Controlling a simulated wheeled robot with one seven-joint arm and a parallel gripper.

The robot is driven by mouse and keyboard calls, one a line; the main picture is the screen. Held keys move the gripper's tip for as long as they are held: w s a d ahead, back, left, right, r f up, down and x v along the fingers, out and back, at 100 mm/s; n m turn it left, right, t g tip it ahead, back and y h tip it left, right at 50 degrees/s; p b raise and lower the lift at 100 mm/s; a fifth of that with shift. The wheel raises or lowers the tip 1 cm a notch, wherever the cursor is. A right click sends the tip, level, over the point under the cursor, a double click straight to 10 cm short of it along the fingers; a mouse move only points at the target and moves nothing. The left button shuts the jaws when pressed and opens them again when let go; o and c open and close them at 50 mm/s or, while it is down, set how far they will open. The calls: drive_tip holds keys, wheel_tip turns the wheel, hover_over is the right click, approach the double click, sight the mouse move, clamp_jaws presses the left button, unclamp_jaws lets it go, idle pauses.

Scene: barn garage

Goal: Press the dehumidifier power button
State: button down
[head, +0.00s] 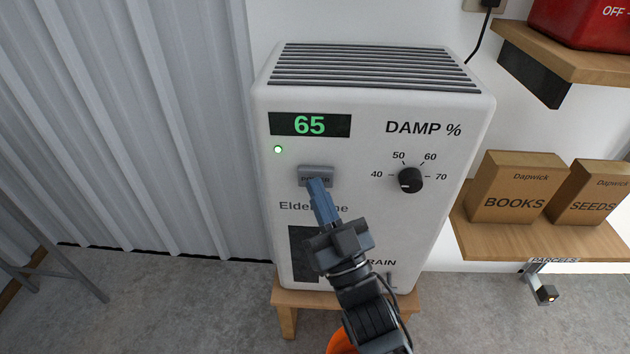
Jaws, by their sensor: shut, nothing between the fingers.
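The dehumidifier (385,230) is a white upright box with a slatted top, standing on a low wooden stool (287,318). Its display (310,124) reads 65 in green, and a small green light (278,149) is lit below it. The grey power button (317,171) is on the front under the display; its lower part and lettering are partly covered by my fingertips. My gripper (318,184) is shut and empty, its tips at the button's lower edge. I cannot tell whether they touch it. A black dial (411,180) sits to the right.
Wooden shelves (515,238) on the right hold cardboard boxes marked BOOKS (505,202) and SEEDS (592,207), and a red container (585,22) above. An orange object (341,342) is below the stool. Corrugated metal wall (120,120) stands left.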

drive_tip(key=s, duration=0.6)
drive_tip(key=shift+p, duration=0.4)
drive_tip(key=shift+a, duration=0.1)
idle(0.3)
drive_tip(key=shift+s, duration=0.1)
drive_tip(key=s+d+f+m+g+h, duration=0.1)
drive_tip(key=s+d+f+g+h, duration=0.2)
drive_tip(key=s+d, duration=0.65)
drive_tip(key=s+d+f+m+h, duration=0.2)
drive_tip(key=s+d+f+h, duration=0.25)
drive_tip(key=s+d, duration=0.5)
drive_tip(key=s+d+r+m+g+h, duration=0.2)
drive_tip(key=s+r, duration=0.1)
drive_tip(key=s, duration=0.5)
drive_tip(key=s+d+r+m+g+h, duration=0.1)
drive_tip(key=s+r+g+h, duration=0.15)
drive_tip(key=s, duration=0.45)
wheel_tip(320, 180, up, 17)
drive_tip(key=p, duration=1.7)
drive_tip(key=shift+r, duration=0.15)
drive_tip(key=shift+s+d, duration=0.1)
